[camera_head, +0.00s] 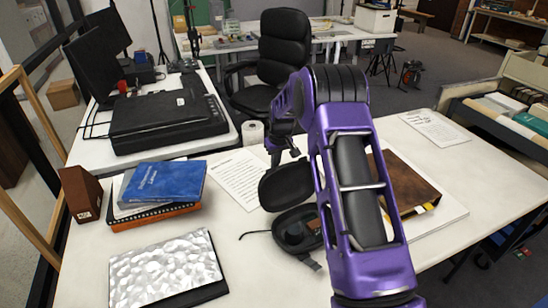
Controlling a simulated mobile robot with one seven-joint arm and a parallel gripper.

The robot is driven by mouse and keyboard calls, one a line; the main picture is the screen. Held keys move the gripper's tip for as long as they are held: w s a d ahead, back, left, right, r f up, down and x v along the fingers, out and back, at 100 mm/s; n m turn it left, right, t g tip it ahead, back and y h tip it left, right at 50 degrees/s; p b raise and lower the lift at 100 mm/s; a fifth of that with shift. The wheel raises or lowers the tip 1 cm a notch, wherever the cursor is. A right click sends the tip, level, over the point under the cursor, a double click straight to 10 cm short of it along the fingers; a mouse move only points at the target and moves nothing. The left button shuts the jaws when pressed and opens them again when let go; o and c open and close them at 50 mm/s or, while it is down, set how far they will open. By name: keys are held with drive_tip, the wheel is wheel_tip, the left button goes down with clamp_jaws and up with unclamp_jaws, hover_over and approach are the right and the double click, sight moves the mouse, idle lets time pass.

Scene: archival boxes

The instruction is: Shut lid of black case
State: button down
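The black case (297,229) lies open on the white table, left of my purple arm. Its rounded lid (287,185) is tipped up at the back of the base. The base shows a dark inside with something small and brownish at its right, and my arm covers part of that side. A strap or cord trails from the case onto the table. My gripper (283,154) is beyond the raised lid in the picture, apparently empty. Its fingers are small and dark, so I cannot tell how far apart they are.
A brown folder (407,185) lies right of my arm, partly hidden by it. A paper sheet (238,178), blue book stack (163,184) and silver textured item (165,269) are to the left. A paper roll (252,132) and black chair (284,60) stand behind. The front middle table is clear.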

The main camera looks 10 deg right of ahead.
drive_tip(key=shift+s+d+r, duration=0.2)
drive_tip(key=shift+s+r, duration=0.1)
drive_tip(key=shift+s, duration=0.25)
drive_tip(key=shift+s+d+r, duration=0.15)
drive_tip(key=shift+s+r, duration=0.1)
drive_tip(key=shift+s, duration=0.25)
drive_tip(key=shift+s, duration=0.1)
